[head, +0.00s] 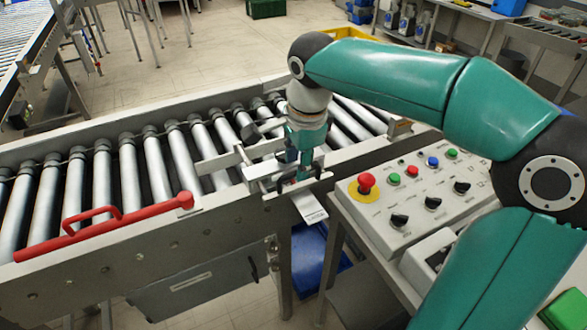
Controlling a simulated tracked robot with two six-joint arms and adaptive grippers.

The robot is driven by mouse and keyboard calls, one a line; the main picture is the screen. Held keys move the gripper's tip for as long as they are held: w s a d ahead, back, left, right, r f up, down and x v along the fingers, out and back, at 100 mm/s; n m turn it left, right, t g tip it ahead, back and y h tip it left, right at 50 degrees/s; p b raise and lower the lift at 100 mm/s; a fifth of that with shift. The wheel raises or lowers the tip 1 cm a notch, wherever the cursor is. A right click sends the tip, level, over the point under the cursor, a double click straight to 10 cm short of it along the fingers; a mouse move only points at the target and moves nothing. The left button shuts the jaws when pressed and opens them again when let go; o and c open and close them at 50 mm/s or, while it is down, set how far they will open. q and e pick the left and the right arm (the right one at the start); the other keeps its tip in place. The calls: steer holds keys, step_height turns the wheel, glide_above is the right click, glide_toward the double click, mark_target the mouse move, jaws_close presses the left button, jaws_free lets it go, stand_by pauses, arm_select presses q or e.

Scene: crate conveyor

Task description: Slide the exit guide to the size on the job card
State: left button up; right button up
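The exit guide appears to be the pale metal bar and block (262,171) at the conveyor's near edge, right of the middle of the head view. My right gripper (298,175) points down at the right end of this guide, at or very close to it. The arm and gripper body hide part of the guide, and the fingertips are too small and covered to show whether they grip it. A white printed strip (312,208) hangs at the near rail below the gripper; its text is unreadable. I cannot make out a job card for certain. My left gripper is out of view.
The roller conveyor (180,155) runs across the view. A red handle bar (105,228) lies along its near rail at left. A control panel (415,190) with a red stop button (366,181) stands right of the gripper. A blue bin (315,262) is below.

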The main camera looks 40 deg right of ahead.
steer(key=shift+w+f, duration=0.1)
steer(key=shift+f, duration=0.6)
steer(key=shift+r, duration=0.1)
jaws_close()
